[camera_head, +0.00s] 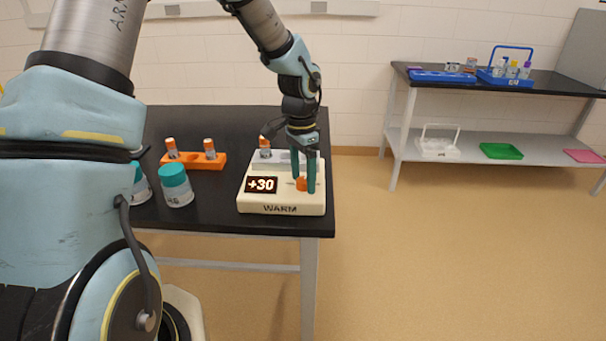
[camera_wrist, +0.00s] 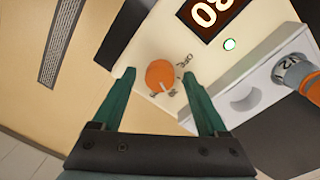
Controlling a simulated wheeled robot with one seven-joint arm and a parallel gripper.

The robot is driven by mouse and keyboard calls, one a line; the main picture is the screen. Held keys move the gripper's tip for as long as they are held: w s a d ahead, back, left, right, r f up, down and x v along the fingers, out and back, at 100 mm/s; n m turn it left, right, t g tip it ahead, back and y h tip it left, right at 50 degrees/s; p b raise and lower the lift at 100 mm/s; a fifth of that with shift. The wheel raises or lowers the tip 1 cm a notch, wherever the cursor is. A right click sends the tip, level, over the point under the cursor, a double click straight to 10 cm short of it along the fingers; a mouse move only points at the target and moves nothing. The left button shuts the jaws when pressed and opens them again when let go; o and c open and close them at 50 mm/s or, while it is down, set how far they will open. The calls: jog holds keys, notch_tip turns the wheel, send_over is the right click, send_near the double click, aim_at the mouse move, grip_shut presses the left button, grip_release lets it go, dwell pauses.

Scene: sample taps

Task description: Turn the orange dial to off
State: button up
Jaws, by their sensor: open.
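My gripper (camera_head: 303,188) points down over the dial. In the wrist view its two teal fingers (camera_wrist: 160,82) are open, one on each side of the dial, with visible gaps.
An orange-capped tube (camera_wrist: 302,76) stands in the warmer's grey rack (camera_wrist: 255,82). An orange rack (camera_head: 190,162) with two tubes and teal-lidded jars (camera_head: 175,185) stand left on the black table (camera_head: 225,120). A shelf unit (camera_head: 480,86) with trays is at right, across open floor.

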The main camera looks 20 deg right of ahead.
grip_shut()
dwell(0.6)
